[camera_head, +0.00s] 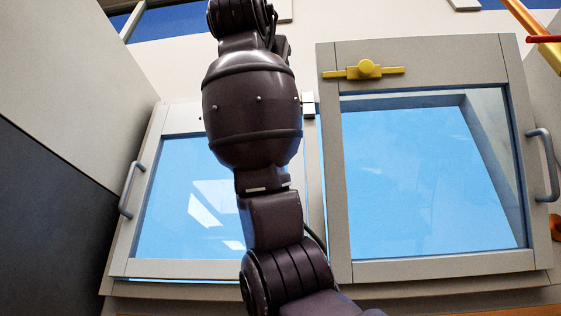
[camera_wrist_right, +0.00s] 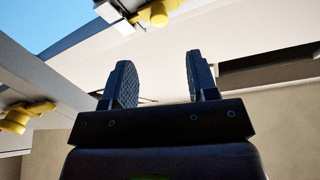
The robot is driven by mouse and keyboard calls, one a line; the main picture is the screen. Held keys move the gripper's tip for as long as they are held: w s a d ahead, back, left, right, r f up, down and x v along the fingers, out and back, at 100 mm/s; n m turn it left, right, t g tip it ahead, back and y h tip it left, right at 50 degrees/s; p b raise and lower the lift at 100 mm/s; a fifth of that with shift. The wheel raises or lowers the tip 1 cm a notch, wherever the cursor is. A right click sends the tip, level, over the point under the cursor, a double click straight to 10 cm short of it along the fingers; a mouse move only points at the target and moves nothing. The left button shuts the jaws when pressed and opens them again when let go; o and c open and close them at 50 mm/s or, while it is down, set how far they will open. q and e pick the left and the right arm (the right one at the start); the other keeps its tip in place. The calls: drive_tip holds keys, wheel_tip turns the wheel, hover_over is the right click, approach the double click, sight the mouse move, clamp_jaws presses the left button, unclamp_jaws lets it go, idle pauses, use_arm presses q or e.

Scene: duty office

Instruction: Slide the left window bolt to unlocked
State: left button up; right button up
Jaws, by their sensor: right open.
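In the head view, a yellow bolt (camera_head: 365,70) with a round knob lies across the top of the right window sash (camera_head: 430,265). The left window sash (camera_head: 180,268) is partly behind my dark arm, and no bolt on it shows there. A small pale block (camera_head: 308,104) shows just right of the arm. In the right wrist view, my right gripper (camera_wrist_right: 158,82) is open, with nothing between its fingers. One yellow bolt (camera_wrist_right: 158,14) is beyond the fingers at the top, and another yellow bolt (camera_wrist_right: 20,118) is at the left. I cannot tell which is the left one. My left gripper is out of view.
Grey handles stand on the outer sides of the left (camera_head: 131,190) and right (camera_head: 545,165) sashes. A dark panel (camera_head: 50,215) flanks the left window. Orange and red bars (camera_head: 530,30) show at the upper right. My arm crosses the middle of the head view.

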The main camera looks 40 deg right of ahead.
drive_tip(key=p+x, duration=0.2)
drive_tip(key=x, duration=0.8)
drive_tip(key=shift+p, duration=0.4)
drive_tip(key=shift+f, duration=0.1)
clamp_jaws()
